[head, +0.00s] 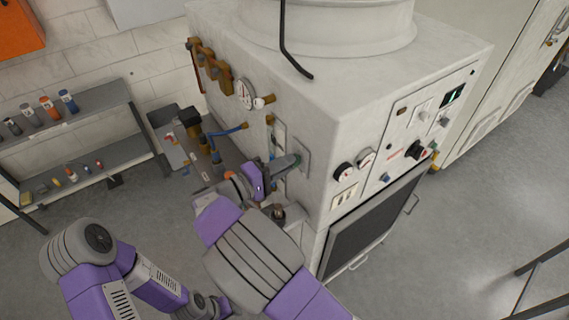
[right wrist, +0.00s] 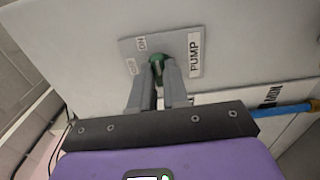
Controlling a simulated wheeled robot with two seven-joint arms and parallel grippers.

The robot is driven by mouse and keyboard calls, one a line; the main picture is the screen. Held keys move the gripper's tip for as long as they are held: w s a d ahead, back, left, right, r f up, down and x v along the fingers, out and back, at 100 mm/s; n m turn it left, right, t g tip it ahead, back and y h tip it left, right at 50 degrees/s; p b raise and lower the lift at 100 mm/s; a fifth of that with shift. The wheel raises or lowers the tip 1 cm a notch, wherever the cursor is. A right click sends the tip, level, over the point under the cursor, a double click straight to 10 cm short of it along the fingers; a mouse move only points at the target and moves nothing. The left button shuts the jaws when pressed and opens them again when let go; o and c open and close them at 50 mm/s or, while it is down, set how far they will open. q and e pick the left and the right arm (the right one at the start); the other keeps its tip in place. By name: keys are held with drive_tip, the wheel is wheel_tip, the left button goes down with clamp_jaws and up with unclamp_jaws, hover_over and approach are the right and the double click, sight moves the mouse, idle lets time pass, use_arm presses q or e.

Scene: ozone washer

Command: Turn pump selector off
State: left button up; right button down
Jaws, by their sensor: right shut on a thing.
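The pump selector is a green knob (right wrist: 157,60) on a grey plate (right wrist: 180,44) marked PUMP, with an ON label and a second, smaller label that I read as OFF. In the head view the plate (head: 304,151) is on the left side face of the white machine. My right gripper (head: 296,161) reaches up to it, and in the right wrist view its fingers (right wrist: 160,75) are shut around the knob. The fingers cover much of the knob, so I cannot tell which label it points to. My left arm shows at lower left; its gripper is not in view.
The white machine (head: 345,95) has a front panel with gauges and switches. A round gauge (head: 245,94), brass valves (head: 211,68) and a blue hose (head: 228,131) stand out from its left side. A shelf (head: 105,105) with small bottles is at the left. Open floor (head: 440,235) is at the right.

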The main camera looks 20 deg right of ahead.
drive_tip(key=shift+n+p, duration=8.55)
drive_tip(key=shift+n, duration=0.25)
drive_tip(key=c, duration=1.1)
unclamp_jaws()
drive_tip(key=shift+b+v, duration=0.7)
drive_tip(key=shift+v, duration=3.1)
